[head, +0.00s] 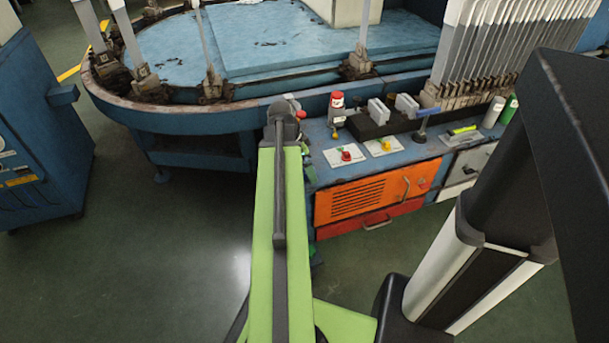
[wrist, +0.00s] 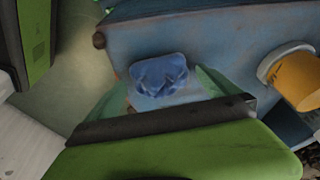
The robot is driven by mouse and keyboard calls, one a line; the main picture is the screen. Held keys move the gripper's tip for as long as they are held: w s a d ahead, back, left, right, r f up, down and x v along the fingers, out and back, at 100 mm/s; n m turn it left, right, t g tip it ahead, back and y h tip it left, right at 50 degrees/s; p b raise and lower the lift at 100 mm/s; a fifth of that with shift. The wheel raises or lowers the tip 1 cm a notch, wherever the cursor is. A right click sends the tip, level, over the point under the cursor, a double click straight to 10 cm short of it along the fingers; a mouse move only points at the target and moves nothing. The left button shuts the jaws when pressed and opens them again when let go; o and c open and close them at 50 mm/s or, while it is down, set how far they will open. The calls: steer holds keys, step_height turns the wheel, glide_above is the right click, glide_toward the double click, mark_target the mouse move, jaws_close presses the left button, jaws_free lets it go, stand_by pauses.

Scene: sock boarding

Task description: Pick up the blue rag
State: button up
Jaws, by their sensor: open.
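The blue rag (wrist: 160,74) is a crumpled dark-blue bundle on the blue worktop in the wrist view. A paler patch, perhaps a card, shows at its near side. My gripper (wrist: 164,84) is open, with one green finger on each side of the rag. The rag looks to be between the fingers, but I cannot tell the height gap or whether they touch it. In the head view my green arm covers the rag, and only bits of my green gripper (head: 306,150) show beside the arm at the bench's left end.
In the wrist view an orange cylinder (wrist: 299,80) with a white rim stands close at right. In the head view a red-topped bottle (head: 337,108), cards with red (head: 345,154) and yellow (head: 384,143) items, and a dark tray (head: 380,124) occupy the bench. The worktop's edge lies left.

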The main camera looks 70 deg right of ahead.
steer(key=c, duration=1.4)
